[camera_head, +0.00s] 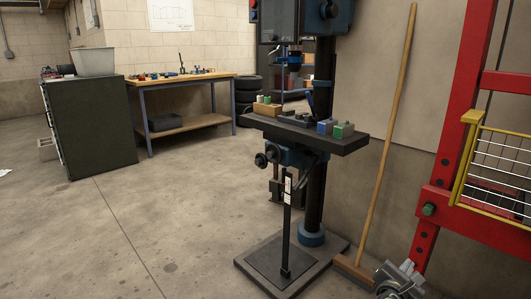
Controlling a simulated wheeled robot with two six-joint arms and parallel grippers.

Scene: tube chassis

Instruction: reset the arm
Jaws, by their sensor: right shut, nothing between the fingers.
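My right gripper (396,282) shows at the bottom right edge of the head view, partly cut off by the frame. It is shut and holds nothing. It hangs in front of the foot of a broom and the base of a red frame, apart from the drill press. My left gripper and arm are not in view.
A drill press table (345,147) bears small blocks; its base plate (262,262) stands on the floor. A broom (388,130) leans on the wall beside a red frame (450,150) with a yellow wire basket (500,165). A dark cabinet (95,130) and workbench (185,83) stand behind.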

